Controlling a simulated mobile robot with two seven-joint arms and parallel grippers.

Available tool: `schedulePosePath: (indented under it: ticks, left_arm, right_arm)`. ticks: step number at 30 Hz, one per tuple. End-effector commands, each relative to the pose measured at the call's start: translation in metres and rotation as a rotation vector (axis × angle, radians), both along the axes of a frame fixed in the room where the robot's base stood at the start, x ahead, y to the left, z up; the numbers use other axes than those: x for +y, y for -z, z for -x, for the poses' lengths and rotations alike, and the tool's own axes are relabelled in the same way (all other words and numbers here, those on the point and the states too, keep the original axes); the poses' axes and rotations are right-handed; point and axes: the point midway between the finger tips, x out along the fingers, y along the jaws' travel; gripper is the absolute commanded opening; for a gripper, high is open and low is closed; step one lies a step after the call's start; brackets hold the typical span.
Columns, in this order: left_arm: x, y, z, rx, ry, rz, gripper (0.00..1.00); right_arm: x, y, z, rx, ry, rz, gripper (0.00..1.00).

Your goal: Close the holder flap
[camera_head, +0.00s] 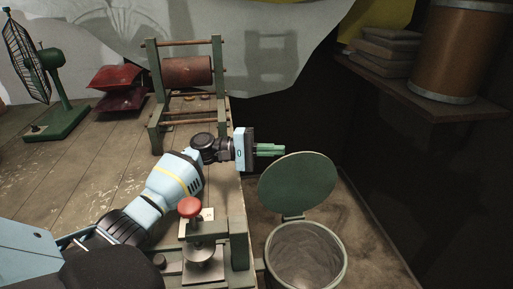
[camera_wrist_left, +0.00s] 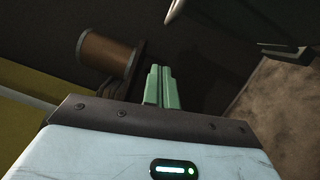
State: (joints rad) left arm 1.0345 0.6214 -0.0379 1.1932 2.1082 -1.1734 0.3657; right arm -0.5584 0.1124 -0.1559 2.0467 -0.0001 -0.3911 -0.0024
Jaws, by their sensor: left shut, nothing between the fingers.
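The holder (camera_head: 338,258) is a round, bin-like container at the lower middle right of the head view, open at the top. Its flap (camera_head: 297,184), a flat green disc, stands raised from a hinge at the holder's far rim. My left gripper (camera_head: 284,150) reaches in from the left with its green fingers together and empty. In the picture its tips are just above the flap's upper left edge; I cannot tell if they touch it. The closed fingers also show in the left wrist view (camera_wrist_left: 158,86). My right gripper is not in view.
A red-knobbed clamp (camera_head: 190,207) stands left of the holder, under my left arm. A wooden frame with a brown roller (camera_head: 187,72) stands behind. A fan (camera_head: 52,95) is far left. A shelf (camera_head: 430,108) holds a brown drum (camera_head: 457,48) at right.

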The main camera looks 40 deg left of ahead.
Motion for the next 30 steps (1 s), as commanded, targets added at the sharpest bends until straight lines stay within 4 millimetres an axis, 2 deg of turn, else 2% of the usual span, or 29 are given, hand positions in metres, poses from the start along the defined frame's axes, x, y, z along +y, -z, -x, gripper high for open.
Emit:
schedulePosePath:
  ticks: [2,12,30]
  left_arm:
    - [-0.012,-0.003,-0.007,-0.002,0.004,0.002,0.0]
    - [-0.034,-0.009,0.017,-0.001,0.002,-0.001,0.0]
    - [-0.039,-0.009,0.022,-0.006,0.001,-0.006,0.0]
  right_arm:
    - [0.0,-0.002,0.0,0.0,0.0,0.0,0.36]
    - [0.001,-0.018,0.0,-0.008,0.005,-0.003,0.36]
    - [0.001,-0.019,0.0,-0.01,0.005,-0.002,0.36]
